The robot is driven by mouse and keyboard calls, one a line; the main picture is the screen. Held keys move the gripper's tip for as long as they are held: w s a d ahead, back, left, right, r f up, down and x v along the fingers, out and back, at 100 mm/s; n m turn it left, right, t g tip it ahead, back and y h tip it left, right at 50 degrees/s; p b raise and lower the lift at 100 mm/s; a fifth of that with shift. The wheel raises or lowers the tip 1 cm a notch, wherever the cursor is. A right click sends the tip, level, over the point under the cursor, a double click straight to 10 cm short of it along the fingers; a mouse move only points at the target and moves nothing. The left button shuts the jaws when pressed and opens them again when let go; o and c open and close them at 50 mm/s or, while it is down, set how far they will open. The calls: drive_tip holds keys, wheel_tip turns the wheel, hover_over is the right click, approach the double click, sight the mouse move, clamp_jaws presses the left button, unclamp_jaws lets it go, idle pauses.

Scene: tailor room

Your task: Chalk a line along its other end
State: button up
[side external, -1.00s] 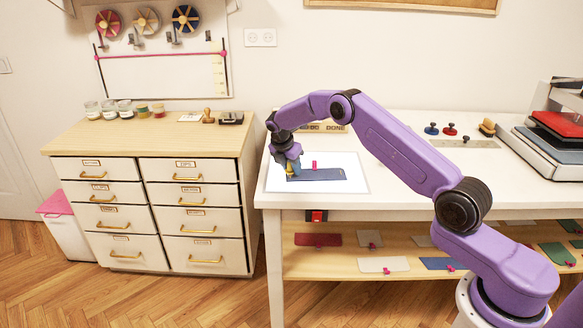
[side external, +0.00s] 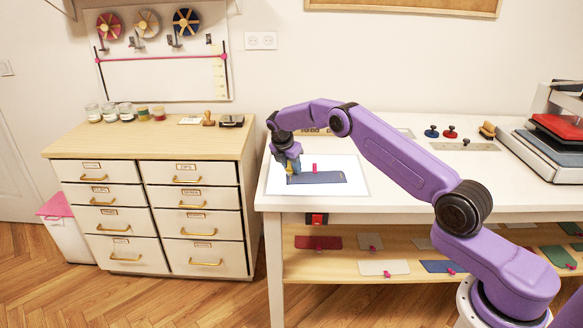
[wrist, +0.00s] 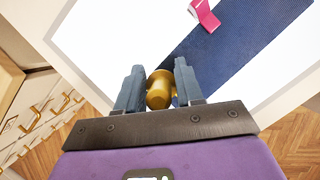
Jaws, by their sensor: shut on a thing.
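A dark blue fabric strip (side external: 322,178) lies flat on a white mat (side external: 358,187) on the table, with a pink tag or clip (side external: 315,167) at its far edge. In the wrist view the strip (wrist: 232,48) runs up to the right and the pink clip (wrist: 205,14) shows at the top. My gripper (side external: 291,168) points down over the strip's left end. In the wrist view its fingers are shut on a brass-coloured rounded tool (wrist: 159,90). The tool's working tip is hidden, so I cannot tell whether it touches the cloth. No chalk line is clearly visible.
A drawer cabinet (side external: 150,205) with jars on top stands left of the table. A press (side external: 556,130) stands at the table's right, near blue and red knobbed tools (side external: 449,132). The shelf below (side external: 335,268) holds several fabric pieces. The mat's right side is clear.

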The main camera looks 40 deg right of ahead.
drive_tip(key=shift+w+d, duration=0.1)
idle(0.3)
drive_tip(key=shift+r, duration=3.55)
